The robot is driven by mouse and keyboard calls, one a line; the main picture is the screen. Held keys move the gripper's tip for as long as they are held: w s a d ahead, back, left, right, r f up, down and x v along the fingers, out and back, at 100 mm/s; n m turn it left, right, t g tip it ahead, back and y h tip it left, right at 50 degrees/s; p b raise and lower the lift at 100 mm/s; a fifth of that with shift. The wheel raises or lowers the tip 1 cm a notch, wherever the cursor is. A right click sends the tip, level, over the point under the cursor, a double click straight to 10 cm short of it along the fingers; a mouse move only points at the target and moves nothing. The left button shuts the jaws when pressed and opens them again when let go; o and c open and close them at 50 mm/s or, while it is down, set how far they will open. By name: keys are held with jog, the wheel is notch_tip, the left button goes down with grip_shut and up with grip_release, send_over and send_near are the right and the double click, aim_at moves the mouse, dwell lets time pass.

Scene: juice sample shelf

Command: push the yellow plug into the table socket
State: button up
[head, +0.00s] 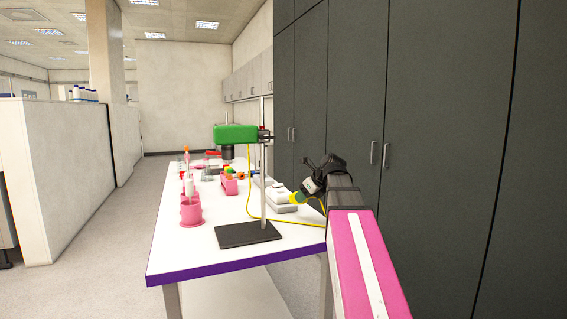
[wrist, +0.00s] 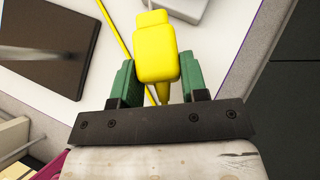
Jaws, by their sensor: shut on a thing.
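The yellow plug (head: 295,197) is in my gripper (head: 301,191), over the right side of the table. In the wrist view the plug (wrist: 156,55) sits between the two green fingers of my gripper (wrist: 160,80), which are shut on it. The plug's front end points away from my palm. A yellow cable (head: 249,180) hangs from the green device on the stand and runs across the table toward the plug. A pale grey box (head: 284,209) lies just left of the plug; I cannot tell whether it is the table socket. It seems to show at the wrist view's top edge (wrist: 178,9).
A green device (head: 235,134) is clamped on a stand with a dark base (head: 247,234) on the white table (head: 190,254). Pink cups (head: 191,212) and a pink rack (head: 229,186) stand to the left. Dark cabinets (head: 350,90) line the right. The front left tabletop is clear.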

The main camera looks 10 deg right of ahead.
jog(key=w+a+r+n+h, duration=0.1)
jog(key=w+r+n, duration=0.4)
jog(key=n, duration=0.9)
jog(key=w+a+r+n+h, duration=0.2)
jog(key=w+a+r+n, duration=0.2)
jog(key=w+n, duration=0.4)
jog(key=r+n, duration=0.1)
jog(key=n, duration=0.6)
jog(key=shift+w+a+r+n, duration=0.2)
jog(key=shift+w+a+n, duration=0.05)
jog(key=shift+a+n, duration=0.1)
jog(key=shift+f, duration=0.15)
jog(key=shift+h, duration=0.4)
jog(key=shift+f, duration=2)
